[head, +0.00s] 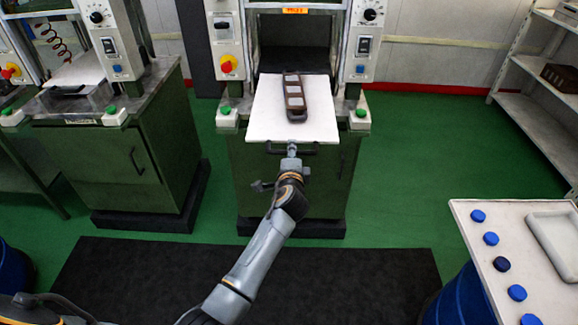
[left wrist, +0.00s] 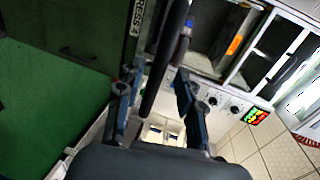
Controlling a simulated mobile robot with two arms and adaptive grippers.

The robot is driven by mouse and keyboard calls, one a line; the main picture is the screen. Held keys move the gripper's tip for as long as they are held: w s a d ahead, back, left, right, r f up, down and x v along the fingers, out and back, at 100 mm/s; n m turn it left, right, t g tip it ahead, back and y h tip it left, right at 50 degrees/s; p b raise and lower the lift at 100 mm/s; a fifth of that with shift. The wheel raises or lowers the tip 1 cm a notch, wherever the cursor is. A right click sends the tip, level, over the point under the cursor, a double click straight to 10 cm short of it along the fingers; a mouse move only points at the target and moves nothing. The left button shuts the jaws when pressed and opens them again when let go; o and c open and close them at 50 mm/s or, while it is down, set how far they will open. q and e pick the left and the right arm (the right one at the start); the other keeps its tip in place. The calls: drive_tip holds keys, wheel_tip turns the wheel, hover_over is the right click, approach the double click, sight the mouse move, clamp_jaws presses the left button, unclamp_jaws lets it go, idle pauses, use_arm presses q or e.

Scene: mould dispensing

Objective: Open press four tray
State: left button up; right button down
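The press in the middle of the head view has a white tray (head: 262,115) standing out in front of its dark opening. A brown mould with pale square cavities (head: 294,98) lies on it. A dark bar handle (head: 276,150) runs along the tray's front edge. My left gripper (head: 292,150) is at this handle. In the left wrist view a dark bar (left wrist: 163,60) passes between the spread fingers of the left gripper (left wrist: 158,95), with gaps visible beside it. A "PRESS 4" label (left wrist: 136,18) shows there too. My right gripper is not in view.
Another green press (head: 110,150) stands at the left. A white table (head: 515,265) with blue round caps and a pale tray is at the lower right, and a shelf (head: 535,70) is at the far right. A dark mat (head: 350,275) covers the clear floor in front.

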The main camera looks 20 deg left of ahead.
use_arm(q)
drive_tip(key=v, duration=1.1)
drive_tip(key=shift+r, duration=0.2)
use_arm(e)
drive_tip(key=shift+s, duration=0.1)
use_arm(q)
drive_tip(key=shift+w+a, duration=0.1)
